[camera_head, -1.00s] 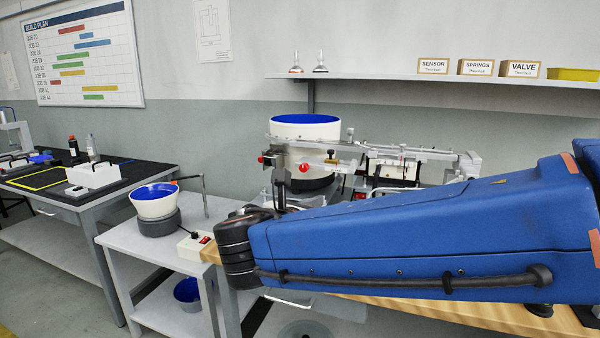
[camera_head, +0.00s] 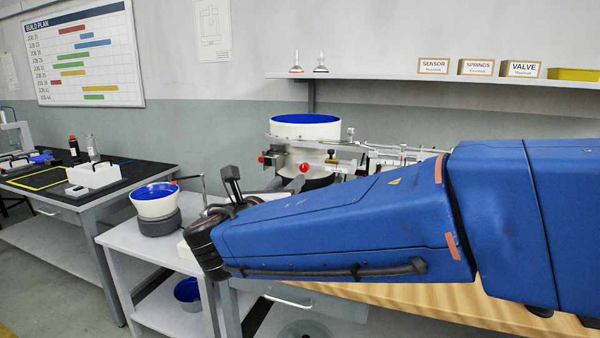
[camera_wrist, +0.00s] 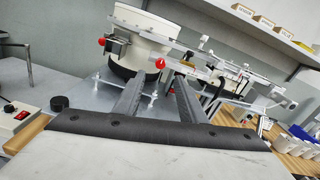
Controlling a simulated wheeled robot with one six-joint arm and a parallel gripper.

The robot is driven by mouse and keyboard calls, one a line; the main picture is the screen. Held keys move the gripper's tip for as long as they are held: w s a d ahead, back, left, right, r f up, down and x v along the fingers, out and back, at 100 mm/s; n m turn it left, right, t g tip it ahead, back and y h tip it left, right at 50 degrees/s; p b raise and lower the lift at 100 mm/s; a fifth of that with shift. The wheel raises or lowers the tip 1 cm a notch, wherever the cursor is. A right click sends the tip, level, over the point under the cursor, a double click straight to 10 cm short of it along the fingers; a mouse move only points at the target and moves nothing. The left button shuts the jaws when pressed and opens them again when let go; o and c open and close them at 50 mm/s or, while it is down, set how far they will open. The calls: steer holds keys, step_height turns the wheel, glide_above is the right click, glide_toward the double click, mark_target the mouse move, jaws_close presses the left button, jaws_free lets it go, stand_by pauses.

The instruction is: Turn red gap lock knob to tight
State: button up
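Two red ball-shaped knobs sit on the front of the large white bowl feeder (camera_head: 290,131). The left red knob (camera_head: 261,159) is on a dark bracket, and the right red knob (camera_head: 304,167) is by the rail. In the wrist view the left knob (camera_wrist: 102,41) is left of my fingers and the right knob (camera_wrist: 160,62) shows just beyond the gap between the fingertips. I cannot tell which is the gap lock knob; no label is readable. My gripper (camera_wrist: 157,82) is open and empty, apart from both knobs. In the head view my arm hides part of the rail.
A metal rail assembly (camera_wrist: 229,66) runs right from the bowl. A control box with a red switch (camera_wrist: 18,121) stands at the left of the wrist view. Several cups (camera_wrist: 298,138) stand on the wooden bench at right. A small blue-lined bowl (camera_head: 155,200) stands on the grey side table.

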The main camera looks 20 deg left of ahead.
mark_target(303, 168)
steer(key=w, duration=0.9)
steer(key=shift+w+d, duration=0.15)
steer(key=shift+d, duration=0.25)
steer(key=shift+c, duration=0.6)
jaws_close()
